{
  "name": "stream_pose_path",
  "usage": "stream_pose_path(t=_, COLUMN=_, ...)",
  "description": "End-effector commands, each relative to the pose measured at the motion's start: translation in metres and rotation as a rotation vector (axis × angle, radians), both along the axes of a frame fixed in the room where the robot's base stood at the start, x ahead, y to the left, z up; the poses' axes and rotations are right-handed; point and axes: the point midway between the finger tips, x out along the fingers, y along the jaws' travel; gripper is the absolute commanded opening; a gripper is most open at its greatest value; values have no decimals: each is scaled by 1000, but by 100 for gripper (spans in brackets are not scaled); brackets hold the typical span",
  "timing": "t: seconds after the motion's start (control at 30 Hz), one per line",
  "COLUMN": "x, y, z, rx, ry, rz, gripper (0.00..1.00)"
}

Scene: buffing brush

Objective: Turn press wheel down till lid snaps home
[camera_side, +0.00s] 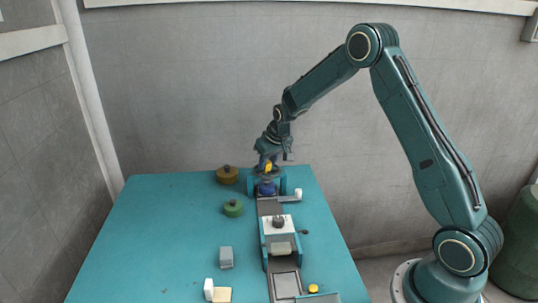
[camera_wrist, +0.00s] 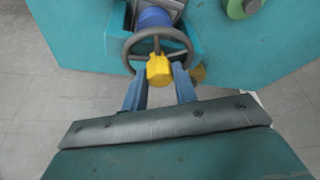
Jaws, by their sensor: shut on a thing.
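The press wheel (camera_wrist: 131,41) is a dark grey ring with a yellow knob (camera_wrist: 158,70) at its near side in the wrist view. My gripper (camera_wrist: 159,72) has its two blue fingers on either side of this knob and is shut on it. In the side view my gripper (camera_side: 267,165) is at the far end of the table, above the teal press frame (camera_side: 282,184). A blue round piece (camera_side: 266,188) sits in the frame below it; its top shows beyond the wheel in the wrist view (camera_wrist: 154,18). I cannot tell how the lid sits.
A track (camera_side: 285,263) runs from the press toward the near edge, with a white-topped station (camera_side: 278,227) on it. A brown round pot (camera_side: 227,175), a green one (camera_side: 233,208) and a grey block (camera_side: 226,257) stand left of it. The table's left side is clear.

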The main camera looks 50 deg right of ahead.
Motion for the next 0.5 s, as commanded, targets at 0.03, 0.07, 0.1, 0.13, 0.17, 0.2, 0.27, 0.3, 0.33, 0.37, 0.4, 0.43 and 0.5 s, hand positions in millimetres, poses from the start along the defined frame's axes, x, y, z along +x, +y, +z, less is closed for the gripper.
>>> stream_pose_path(t=0.03, x=0, y=1, z=0, rx=1, ry=0, rz=-7, gripper=6)
stream_pose_path(t=0.07, x=0, y=1, z=0, rx=1, ry=0, rz=-15, gripper=6)
stream_pose_path(t=0.1, x=0, y=1, z=0, rx=1, ry=1, rz=-28, gripper=6)
stream_pose_path(t=0.13, x=0, y=1, z=0, rx=1, ry=1, rz=-41, gripper=6)
stream_pose_path(t=0.17, x=0, y=1, z=0, rx=1, ry=1, rz=-56, gripper=6)
stream_pose_path(t=0.2, x=0, y=1, z=0, rx=0, ry=1, rz=-78, gripper=6)
stream_pose_path(t=0.27, x=1, y=2, z=0, rx=1, ry=1, rz=-112, gripper=6)
stream_pose_path(t=0.3, x=1, y=2, z=0, rx=0, ry=1, rz=-135, gripper=6)
stream_pose_path(t=0.33, x=0, y=2, z=0, rx=1, ry=1, rz=-152, gripper=6)
stream_pose_path(t=0.37, x=0, y=2, z=0, rx=1, ry=1, rz=-166, gripper=6)
stream_pose_path(t=0.4, x=0, y=2, z=0, rx=2, ry=1, rz=-183, gripper=6)
stream_pose_path(t=0.43, x=0, y=2, z=0, rx=1, ry=1, rz=-192, gripper=6)
stream_pose_path(t=0.5, x=0, y=2, z=0, rx=1, ry=1, rz=-205, gripper=6)
